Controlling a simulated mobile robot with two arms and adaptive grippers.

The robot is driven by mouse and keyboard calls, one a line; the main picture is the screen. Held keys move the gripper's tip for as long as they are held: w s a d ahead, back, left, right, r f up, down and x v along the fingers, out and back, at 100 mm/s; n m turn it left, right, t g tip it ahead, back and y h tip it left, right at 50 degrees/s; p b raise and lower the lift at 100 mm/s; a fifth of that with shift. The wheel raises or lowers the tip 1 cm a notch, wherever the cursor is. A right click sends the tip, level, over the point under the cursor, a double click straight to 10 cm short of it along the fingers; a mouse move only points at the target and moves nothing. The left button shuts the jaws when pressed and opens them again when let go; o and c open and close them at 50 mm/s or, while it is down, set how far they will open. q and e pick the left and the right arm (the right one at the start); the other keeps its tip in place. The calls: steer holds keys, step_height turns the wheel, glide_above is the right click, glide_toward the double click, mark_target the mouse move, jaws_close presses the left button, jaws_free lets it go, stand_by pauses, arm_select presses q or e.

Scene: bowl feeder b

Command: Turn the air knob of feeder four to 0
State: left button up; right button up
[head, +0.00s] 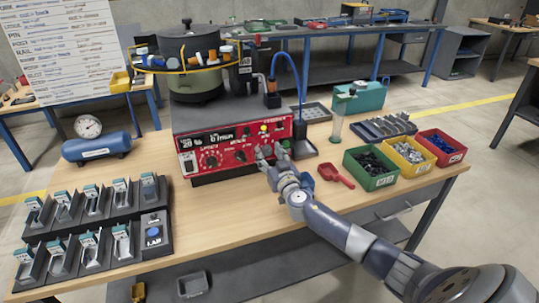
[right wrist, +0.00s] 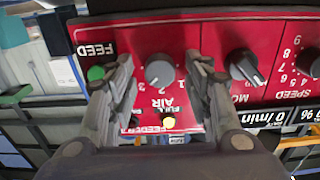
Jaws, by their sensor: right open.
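The feeder's red control panel (head: 222,148) faces the table's front, under the bowl (head: 190,55). The air knob (right wrist: 160,71), round and grey, sits between the fingers of my right gripper (right wrist: 160,62) in the right wrist view, which sees the panel upside down. The open fingers stand on either side of the knob, with gaps; contact is not visible. In the head view my right gripper (head: 266,153) covers the knob. The feeder number is not readable. My left gripper is out of view.
The mode knob (right wrist: 246,67) and speed knob (right wrist: 308,62) are right of the fingers in the wrist view; a green button (right wrist: 95,73) is close on the left. A red scoop (head: 335,175) and green bin (head: 370,168) lie right of my gripper. Bare tabletop (head: 225,210) is in front.

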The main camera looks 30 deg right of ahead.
steer(key=shift+c, duration=0.3)
steer(key=c, duration=1)
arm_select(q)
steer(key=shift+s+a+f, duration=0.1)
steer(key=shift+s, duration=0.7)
